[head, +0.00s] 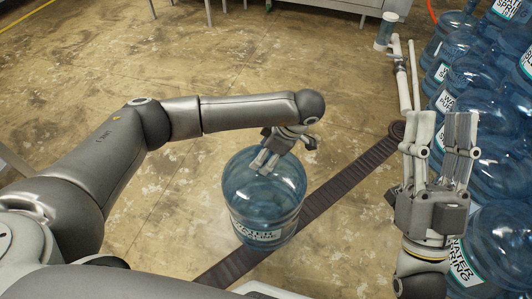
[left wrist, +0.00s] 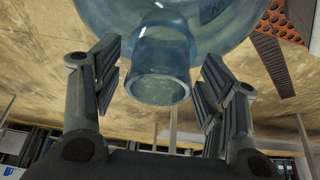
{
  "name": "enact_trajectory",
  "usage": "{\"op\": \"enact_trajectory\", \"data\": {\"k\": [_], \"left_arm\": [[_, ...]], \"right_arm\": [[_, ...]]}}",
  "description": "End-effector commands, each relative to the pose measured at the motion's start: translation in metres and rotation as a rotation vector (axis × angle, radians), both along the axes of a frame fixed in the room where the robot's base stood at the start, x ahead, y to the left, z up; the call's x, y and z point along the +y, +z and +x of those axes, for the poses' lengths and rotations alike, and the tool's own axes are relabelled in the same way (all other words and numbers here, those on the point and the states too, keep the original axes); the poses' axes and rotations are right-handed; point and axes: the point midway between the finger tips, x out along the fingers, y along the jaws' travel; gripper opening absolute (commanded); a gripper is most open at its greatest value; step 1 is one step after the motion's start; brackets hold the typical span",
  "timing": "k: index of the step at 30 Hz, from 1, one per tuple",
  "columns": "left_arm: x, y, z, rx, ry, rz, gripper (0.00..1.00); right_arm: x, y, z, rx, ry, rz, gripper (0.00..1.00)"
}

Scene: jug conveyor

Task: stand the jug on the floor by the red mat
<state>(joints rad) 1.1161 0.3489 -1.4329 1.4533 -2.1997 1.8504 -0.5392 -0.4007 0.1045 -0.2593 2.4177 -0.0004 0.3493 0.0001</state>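The blue, clear water jug (head: 262,205) with a white label looks upright in the head view, overlapping a dark strip on the floor. Its base contact is hard to judge. My left gripper (head: 283,148) is at the top of the jug. In the left wrist view the jug's neck (left wrist: 160,72) points toward my palm, between the open fingers of the left gripper (left wrist: 160,88), with a gap on both sides. My right gripper (head: 440,135) is open and empty at the right. A reddish perforated mat (left wrist: 272,58) shows at upper right in the left wrist view.
Several similar blue jugs (head: 470,75) crowd the right side, close to my right gripper. The dark strip (head: 345,190) crosses the floor diagonally. A grey cabinet (head: 340,5) stands at the back. Concrete floor (head: 360,80) beyond the jug is open.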

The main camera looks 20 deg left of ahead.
Motion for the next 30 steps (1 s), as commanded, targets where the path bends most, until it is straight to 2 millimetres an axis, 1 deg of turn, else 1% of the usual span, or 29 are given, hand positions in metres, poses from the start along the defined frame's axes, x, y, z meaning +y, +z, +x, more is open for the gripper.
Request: {"op": "enact_trajectory", "data": {"k": [10, 13, 20, 24, 30], "left_arm": [[0.000, 0.001, 0.000, 0.000, 0.000, 0.000, 0.69], [-0.002, 0.006, 0.000, -0.001, 0.000, 0.000, 0.69], [-0.012, 0.030, 0.000, -0.002, -0.002, -0.001, 0.69], [-0.019, 0.048, 0.000, -0.001, -0.002, 0.000, 0.69], [-0.031, 0.073, -0.001, -0.002, -0.002, 0.000, 0.69]], "right_arm": [[0.000, 0.000, 0.001, 0.006, 0.000, -0.002, 0.40], [0.001, -0.003, 0.005, 0.036, 0.000, -0.010, 0.40], [0.003, -0.029, 0.026, 0.217, -0.010, -0.061, 0.40], [0.003, -0.049, 0.037, 0.340, -0.018, -0.097, 0.40], [0.001, -0.081, 0.048, 0.515, -0.029, -0.145, 0.40]]}}
